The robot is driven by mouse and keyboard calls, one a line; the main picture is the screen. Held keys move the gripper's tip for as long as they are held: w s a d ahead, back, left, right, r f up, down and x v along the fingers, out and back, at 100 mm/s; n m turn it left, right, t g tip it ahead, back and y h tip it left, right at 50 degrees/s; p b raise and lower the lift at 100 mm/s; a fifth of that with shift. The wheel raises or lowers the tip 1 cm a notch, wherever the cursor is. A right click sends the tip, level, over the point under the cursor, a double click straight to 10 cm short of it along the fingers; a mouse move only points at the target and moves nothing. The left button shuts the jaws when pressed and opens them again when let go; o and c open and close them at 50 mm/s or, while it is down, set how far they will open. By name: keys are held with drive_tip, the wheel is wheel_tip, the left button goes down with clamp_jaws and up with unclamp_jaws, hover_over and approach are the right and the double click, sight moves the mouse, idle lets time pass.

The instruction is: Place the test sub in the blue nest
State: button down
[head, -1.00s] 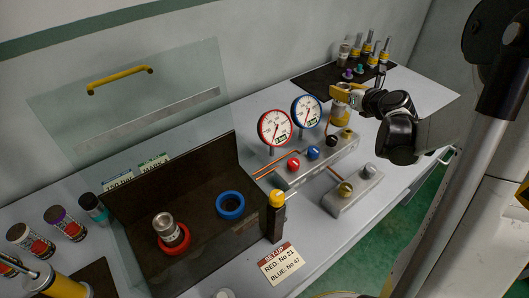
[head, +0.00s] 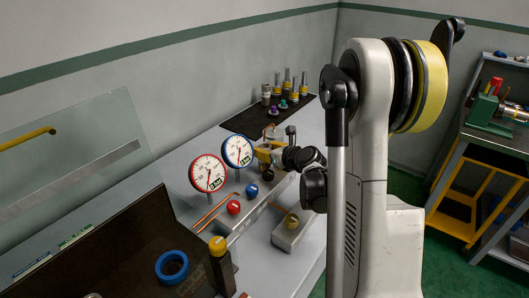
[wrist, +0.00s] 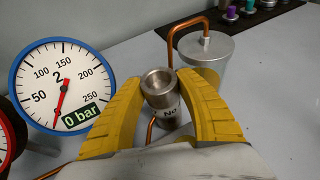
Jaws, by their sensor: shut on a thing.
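In the head view my gripper (head: 268,153) is small, beside the blue-rimmed gauge, and the sub is hard to make out. The blue nest (head: 161,279) is a blue ring on the dark fixture at the lower left, far from my gripper. It looks empty.
A red-rimmed gauge (head: 207,173) and a blue-rimmed gauge (head: 238,151) stand by a block with coloured knobs. The blue gauge reads 0 bar. A grey cylinder (wrist: 205,52) with copper pipe is behind the sub. A yellow-topped post (head: 218,245) stands beside the fixture. A clear guard (head: 80,150) rises behind.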

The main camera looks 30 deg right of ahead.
drive_tip(key=shift+r, duration=0.1)
drive_tip(key=c, duration=1.2)
unclamp_jaws()
drive_tip(key=shift+o, duration=0.2)
